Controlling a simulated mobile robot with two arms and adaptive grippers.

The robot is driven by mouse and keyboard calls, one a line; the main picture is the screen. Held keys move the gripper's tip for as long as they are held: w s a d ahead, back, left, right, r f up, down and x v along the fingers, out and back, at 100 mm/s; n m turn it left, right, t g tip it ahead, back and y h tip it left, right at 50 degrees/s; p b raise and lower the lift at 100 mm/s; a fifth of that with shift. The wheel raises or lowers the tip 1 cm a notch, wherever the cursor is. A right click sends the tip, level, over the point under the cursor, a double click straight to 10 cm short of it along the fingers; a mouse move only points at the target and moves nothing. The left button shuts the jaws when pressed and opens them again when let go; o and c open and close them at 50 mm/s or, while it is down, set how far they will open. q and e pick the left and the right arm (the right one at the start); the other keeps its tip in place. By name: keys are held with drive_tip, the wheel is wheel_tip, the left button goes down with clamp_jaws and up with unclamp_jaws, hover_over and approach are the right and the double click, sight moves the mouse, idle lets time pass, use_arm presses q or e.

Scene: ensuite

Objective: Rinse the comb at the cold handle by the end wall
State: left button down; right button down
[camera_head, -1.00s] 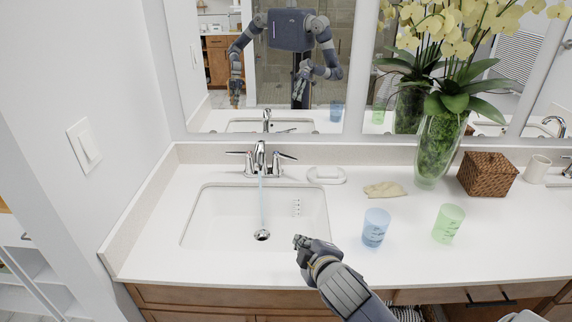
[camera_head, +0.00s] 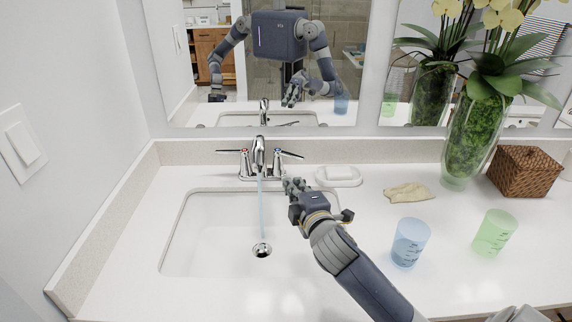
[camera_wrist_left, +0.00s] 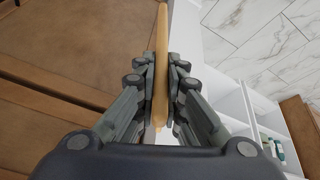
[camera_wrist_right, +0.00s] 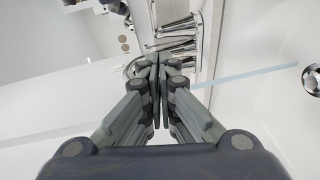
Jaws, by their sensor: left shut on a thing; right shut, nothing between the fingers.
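The chrome faucet (camera_head: 259,160) by the end wall has two lever handles, one with a red mark on the left and the cold handle (camera_head: 287,154) with a blue mark on the right. A thin water stream (camera_head: 262,205) falls from the spout to the drain. My right gripper (camera_head: 292,184) is shut and empty, just in front of and below the cold handle. In the right wrist view its fingertips (camera_wrist_right: 160,60) are close to the chrome levers; contact is unclear. My left gripper (camera_wrist_left: 160,75) is shut on the tan comb (camera_wrist_left: 161,40), outside the head view.
The sink basin (camera_head: 205,235) is empty apart from the stream. A soap dish (camera_head: 338,182) sits close right of my right gripper.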

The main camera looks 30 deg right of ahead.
use_arm(q)
drive_tip(key=shift+s+a+r, duration=0.1)
drive_tip(key=shift+s+r, duration=0.25)
drive_tip(key=shift+r+p, duration=0.35)
drive_tip(key=shift+p, duration=0.2)
use_arm(e)
approach(285, 155)
drive_tip(key=w+a, duration=0.2)
use_arm(q)
drive_tip(key=shift+r+p, duration=0.35)
use_arm(e)
drive_tip(key=w+d, duration=0.2)
drive_tip(key=d, duration=0.1)
drive_tip(key=shift+d+f, duration=0.1)
drive_tip(key=shift+f, duration=0.1)
